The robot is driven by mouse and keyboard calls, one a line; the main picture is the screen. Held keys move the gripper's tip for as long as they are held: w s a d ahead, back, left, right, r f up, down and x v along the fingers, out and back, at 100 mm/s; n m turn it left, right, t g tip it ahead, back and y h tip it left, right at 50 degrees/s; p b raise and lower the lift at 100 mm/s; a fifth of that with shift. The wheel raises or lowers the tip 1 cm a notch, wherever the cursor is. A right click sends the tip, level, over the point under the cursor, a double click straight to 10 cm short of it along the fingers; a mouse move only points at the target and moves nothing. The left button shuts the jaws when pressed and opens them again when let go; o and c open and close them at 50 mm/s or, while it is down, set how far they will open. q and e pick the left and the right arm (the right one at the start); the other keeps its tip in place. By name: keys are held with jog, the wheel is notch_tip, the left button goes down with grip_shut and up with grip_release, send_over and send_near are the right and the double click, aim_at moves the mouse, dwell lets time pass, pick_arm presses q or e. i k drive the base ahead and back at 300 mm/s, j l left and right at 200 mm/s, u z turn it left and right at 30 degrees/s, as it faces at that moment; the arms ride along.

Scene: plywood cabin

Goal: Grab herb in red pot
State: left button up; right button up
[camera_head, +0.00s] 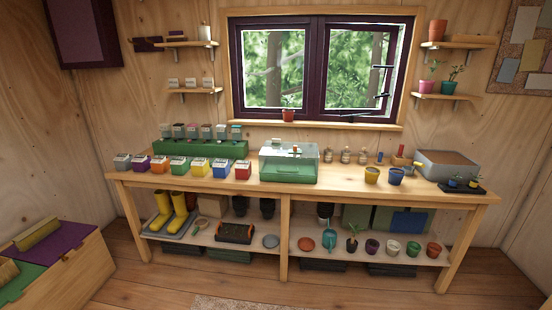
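A small red-orange pot (288,115) with a low green sprig stands on the windowsill, left of the window's middle. It is upright and small in the view. Neither of my grippers is in view.
A long wooden workbench (340,183) stands below the window. A green-based clear box (289,175), a row of coloured boxes and a grey bin (446,172) crowd its top. Pots and yellow boots (181,205) sit on its lower shelf. Open floor lies in front.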

aim_at(288, 115)
jog(key=i+j+z, duration=1.1)
jog(key=j+z, duration=0.2)
jog(key=j, duration=0.25)
